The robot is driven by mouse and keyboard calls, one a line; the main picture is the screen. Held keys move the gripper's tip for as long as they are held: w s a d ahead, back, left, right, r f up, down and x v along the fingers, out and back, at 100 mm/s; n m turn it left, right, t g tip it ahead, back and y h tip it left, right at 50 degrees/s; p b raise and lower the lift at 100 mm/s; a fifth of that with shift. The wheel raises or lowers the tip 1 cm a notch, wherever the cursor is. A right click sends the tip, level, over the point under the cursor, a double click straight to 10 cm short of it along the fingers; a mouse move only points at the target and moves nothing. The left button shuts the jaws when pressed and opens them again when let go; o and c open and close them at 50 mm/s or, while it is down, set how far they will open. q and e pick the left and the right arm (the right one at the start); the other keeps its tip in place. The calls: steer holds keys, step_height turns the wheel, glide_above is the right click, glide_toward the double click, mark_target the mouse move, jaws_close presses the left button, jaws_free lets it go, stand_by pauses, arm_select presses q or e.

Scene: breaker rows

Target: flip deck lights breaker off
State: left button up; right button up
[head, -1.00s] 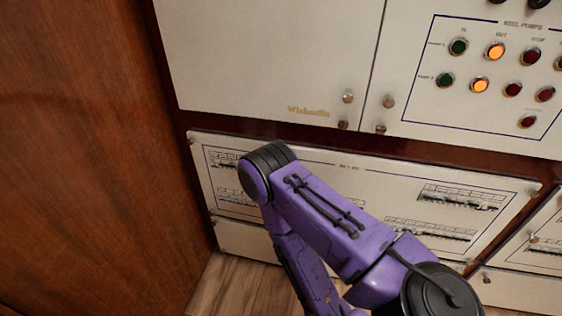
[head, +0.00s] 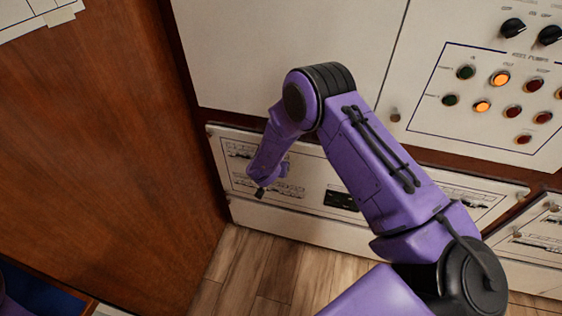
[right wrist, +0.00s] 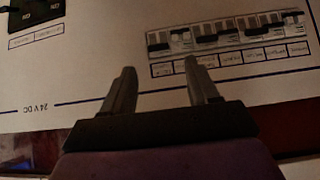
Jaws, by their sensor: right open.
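The lower breaker panel (head: 312,172) is a white plate with several rows of small breakers, partly hidden behind my right arm. My right gripper (head: 262,192) is in front of the left part of this panel. In the right wrist view, the open, empty right gripper (right wrist: 160,70) points at the panel face. A row of breakers (right wrist: 228,34) with a label strip (right wrist: 232,60) lies beyond and right of the fingertips. The labels are too small to read, so I cannot tell which breaker is the deck lights one. My left gripper is not in view.
A dark switch block (right wrist: 35,12) is at the upper left of the wrist view. A wooden wall (head: 110,150) stands close on the left. Above are white cabinet doors (head: 290,50) and a pump panel with lit buttons (head: 500,78). Wooden floor (head: 260,262) lies below.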

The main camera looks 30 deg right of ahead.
steer(key=x, duration=0.5)
steer(key=shift+d+f, duration=0.2)
steer(key=shift+f, duration=0.05)
steer(key=c, duration=1.1)
steer(key=shift+o, duration=0.3)
steer(key=shift+a+f+b, duration=0.1)
steer(key=shift+f+b, duration=0.2)
steer(key=shift+b, duration=0.1)
steer(key=f+t+h+b, duration=0.2)
steer(key=h+b, duration=0.1)
steer(key=b, duration=0.4)
steer(key=f+t+h+b, duration=0.2)
steer(key=t+h+b, duration=0.1)
steer(key=b, duration=0.5)
steer(key=a+f+t+h+b, duration=0.1)
steer(key=t+h+b, duration=0.1)
steer(key=b, duration=0.5)
steer(key=shift+s+f+t+h, duration=0.4)
steer(key=shift+h, duration=0.1)
steer(key=shift+d+r+t+h+b, duration=0.15)
steer(key=shift+t+h+b, duration=0.2)
steer(key=shift+b, duration=0.7)
steer(key=o, duration=1)
